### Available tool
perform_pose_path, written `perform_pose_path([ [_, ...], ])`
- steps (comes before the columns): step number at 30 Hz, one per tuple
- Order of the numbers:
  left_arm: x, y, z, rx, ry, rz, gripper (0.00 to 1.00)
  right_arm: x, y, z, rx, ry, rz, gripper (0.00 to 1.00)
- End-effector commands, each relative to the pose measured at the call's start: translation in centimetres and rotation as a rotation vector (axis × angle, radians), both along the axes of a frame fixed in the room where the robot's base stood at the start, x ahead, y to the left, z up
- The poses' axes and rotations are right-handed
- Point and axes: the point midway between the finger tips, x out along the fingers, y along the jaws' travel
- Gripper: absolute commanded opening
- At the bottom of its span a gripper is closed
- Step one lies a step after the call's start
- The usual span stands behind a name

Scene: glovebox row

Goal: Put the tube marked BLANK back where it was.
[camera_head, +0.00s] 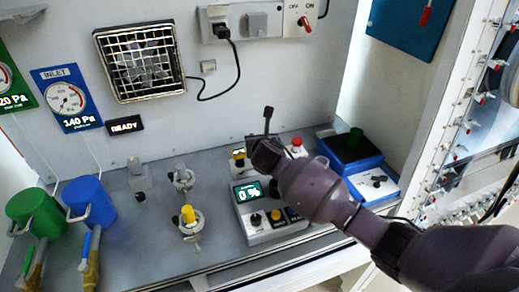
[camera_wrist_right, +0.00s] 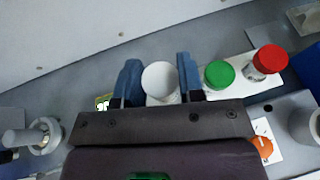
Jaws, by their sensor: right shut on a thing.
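My right gripper (camera_head: 266,148) is over the back of the bench, behind the display box. In the right wrist view its blue fingers (camera_wrist_right: 160,62) are shut on a white-capped tube (camera_wrist_right: 161,80). The tube's body and any lettering are hidden, so I cannot read BLANK on it. A green-capped tube (camera_wrist_right: 219,74) and a red-capped tube (camera_wrist_right: 269,59) stand to the right on a white rack (camera_wrist_right: 238,68). The red cap also shows in the head view (camera_head: 297,144). I cannot tell whether the held tube touches the rack. My left gripper is out of view.
A display box (camera_head: 270,228) reading 0 % stands in front of the gripper. A blue device (camera_head: 350,150) is to its right. Several fittings, one yellow-topped (camera_head: 188,214), stand to the left, beyond them a blue vessel (camera_head: 90,198) and a green vessel (camera_head: 33,213).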

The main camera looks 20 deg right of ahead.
Motion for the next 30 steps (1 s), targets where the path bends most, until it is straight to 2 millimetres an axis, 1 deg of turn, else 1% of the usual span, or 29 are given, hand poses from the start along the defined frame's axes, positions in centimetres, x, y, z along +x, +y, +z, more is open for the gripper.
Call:
perform_pose_path([
  [6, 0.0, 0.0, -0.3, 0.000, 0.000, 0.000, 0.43, -0.1, 0.1, -3.0, -0.001, 0.003, -0.001, 0.09],
  [9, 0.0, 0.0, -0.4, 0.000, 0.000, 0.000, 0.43, -0.1, 0.0, -3.9, 0.000, 0.003, -0.001, 0.09],
  [20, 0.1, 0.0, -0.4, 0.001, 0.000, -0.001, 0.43, 0.0, 0.0, -4.1, -0.002, 0.001, 0.001, 0.09],
  [21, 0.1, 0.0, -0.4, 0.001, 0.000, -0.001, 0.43, 0.0, 0.0, -4.1, -0.002, 0.001, 0.001, 0.41],
  [22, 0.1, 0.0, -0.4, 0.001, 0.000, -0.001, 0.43, 0.0, 0.0, -4.0, -0.002, 0.001, 0.001, 0.46],
  [30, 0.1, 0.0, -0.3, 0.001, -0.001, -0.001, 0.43, 0.0, 0.0, -4.0, -0.001, 0.001, 0.000, 0.46],
])
